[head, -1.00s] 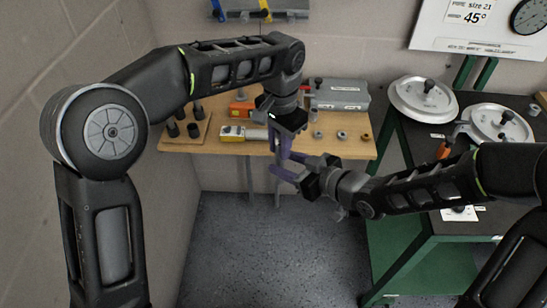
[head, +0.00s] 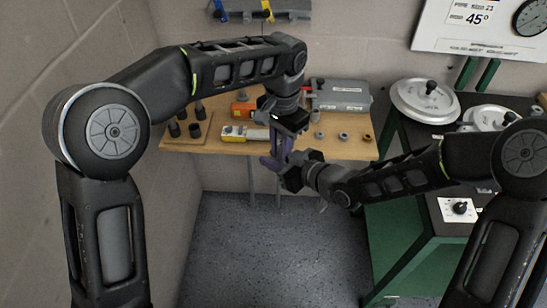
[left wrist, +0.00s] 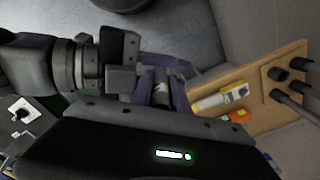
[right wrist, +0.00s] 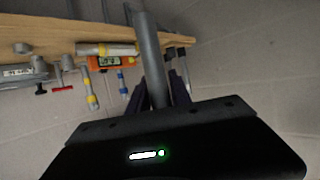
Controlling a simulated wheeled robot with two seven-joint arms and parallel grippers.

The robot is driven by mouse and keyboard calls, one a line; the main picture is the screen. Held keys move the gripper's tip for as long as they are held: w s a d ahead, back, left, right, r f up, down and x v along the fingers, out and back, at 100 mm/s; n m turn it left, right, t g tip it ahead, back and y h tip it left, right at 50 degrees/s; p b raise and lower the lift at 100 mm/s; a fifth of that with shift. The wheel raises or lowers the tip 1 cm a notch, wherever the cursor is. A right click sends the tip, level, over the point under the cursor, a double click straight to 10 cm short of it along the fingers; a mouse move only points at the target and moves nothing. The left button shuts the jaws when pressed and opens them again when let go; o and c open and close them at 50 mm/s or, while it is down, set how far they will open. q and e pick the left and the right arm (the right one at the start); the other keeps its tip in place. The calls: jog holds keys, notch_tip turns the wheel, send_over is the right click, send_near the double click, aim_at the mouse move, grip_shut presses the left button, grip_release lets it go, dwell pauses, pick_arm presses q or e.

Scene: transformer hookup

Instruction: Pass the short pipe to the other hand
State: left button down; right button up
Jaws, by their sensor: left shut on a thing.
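The short pipe is a grey tube that stands out in the right wrist view (right wrist: 150,50) and shows as a small piece in the left wrist view (left wrist: 160,93). In the head view the grippers mostly hide it. My left gripper (head: 282,143) points down in front of the bench and is shut on the pipe. My right gripper (head: 272,163) comes in from the right just below it. In the right wrist view its purple fingers (right wrist: 157,88) stand on both sides of the pipe and look apart, though any contact is hard to tell.
The wooden bench (head: 215,146) behind holds a board with dark posts (head: 195,130), a yellow-and-white tool (head: 240,132), a grey case (head: 341,95) and several small fittings. A green-framed table (head: 405,255) with round lids (head: 425,100) stands at right.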

grip_shut()
pick_arm(q)
jog(key=c, duration=1.2)
grip_release()
